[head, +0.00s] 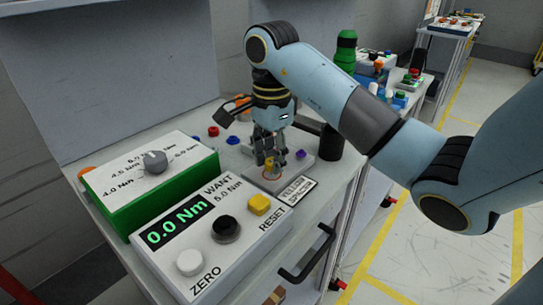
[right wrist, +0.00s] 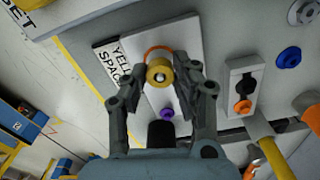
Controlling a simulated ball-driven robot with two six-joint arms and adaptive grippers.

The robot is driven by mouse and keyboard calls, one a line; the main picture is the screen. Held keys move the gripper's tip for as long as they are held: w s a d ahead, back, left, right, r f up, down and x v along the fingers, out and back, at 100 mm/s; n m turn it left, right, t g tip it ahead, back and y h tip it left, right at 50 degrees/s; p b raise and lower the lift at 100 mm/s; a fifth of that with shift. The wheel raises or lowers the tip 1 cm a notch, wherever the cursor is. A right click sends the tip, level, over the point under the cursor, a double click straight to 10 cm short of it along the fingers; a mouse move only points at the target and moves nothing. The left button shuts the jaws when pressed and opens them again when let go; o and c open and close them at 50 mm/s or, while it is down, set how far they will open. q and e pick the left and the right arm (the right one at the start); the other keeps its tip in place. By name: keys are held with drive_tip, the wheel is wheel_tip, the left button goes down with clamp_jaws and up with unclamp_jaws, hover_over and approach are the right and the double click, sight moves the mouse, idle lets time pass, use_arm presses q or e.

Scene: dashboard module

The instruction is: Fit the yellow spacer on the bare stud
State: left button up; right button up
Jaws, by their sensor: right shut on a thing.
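The yellow spacer (head: 268,163) is between the fingertips of my right gripper (head: 270,157), just above the pale plate (head: 272,186) labelled YELLOW SPACER. In the right wrist view, the right gripper (right wrist: 162,74) is shut on the spacer (right wrist: 159,80), with a finger on either side. A grey round centre shows inside the spacer; I cannot tell whether it is the stud. An orange ring (right wrist: 157,50) on the plate lies partly behind the spacer. The stud is not clearly visible, and I cannot tell whether the spacer touches it. My left gripper is not in view.
A purple knob (head: 300,154) stands close by on the plate. A torque display box (head: 210,232) with buttons and a green dial box (head: 150,180) stand at the left. A dark cylinder (head: 331,142) is just right of the plate. Small coloured knobs lie behind.

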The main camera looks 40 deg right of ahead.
drive_tip(key=shift+f+b, duration=0.6)
drive_tip(key=shift+f, duration=0.2)
drive_tip(key=o, duration=0.8)
